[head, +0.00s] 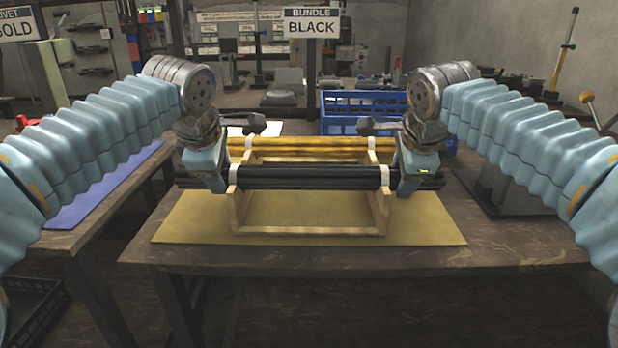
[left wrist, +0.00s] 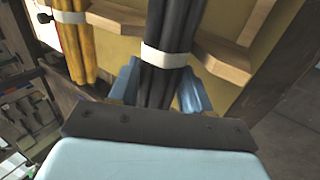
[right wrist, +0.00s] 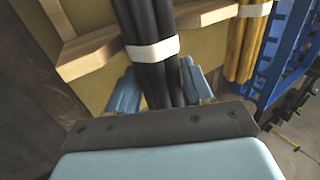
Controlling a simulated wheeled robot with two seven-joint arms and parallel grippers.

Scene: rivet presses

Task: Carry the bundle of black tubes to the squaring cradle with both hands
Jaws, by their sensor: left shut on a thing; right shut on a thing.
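The bundle of black tubes (head: 310,177) lies level across the front of a wooden frame (head: 310,230), with a white band near each end. Whether it rests on the frame or hangs just above it, I cannot tell. My left gripper (head: 207,180) is shut on its left end, outside the band; the left wrist view shows the tubes (left wrist: 172,30) between blue fingers. My right gripper (head: 416,182) is shut on its right end, and the right wrist view shows the tubes (right wrist: 148,25) between the fingers. I cannot identify the squaring cradle for certain.
A yellow tube bundle (head: 310,143) lies at the back of the frame. The frame stands on a yellow mat (head: 430,225) on a dark table. A blue crate (head: 365,105) is behind. A blue mat (head: 100,185) covers the left table. A sign (head: 311,22) reads "BUNDLE BLACK".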

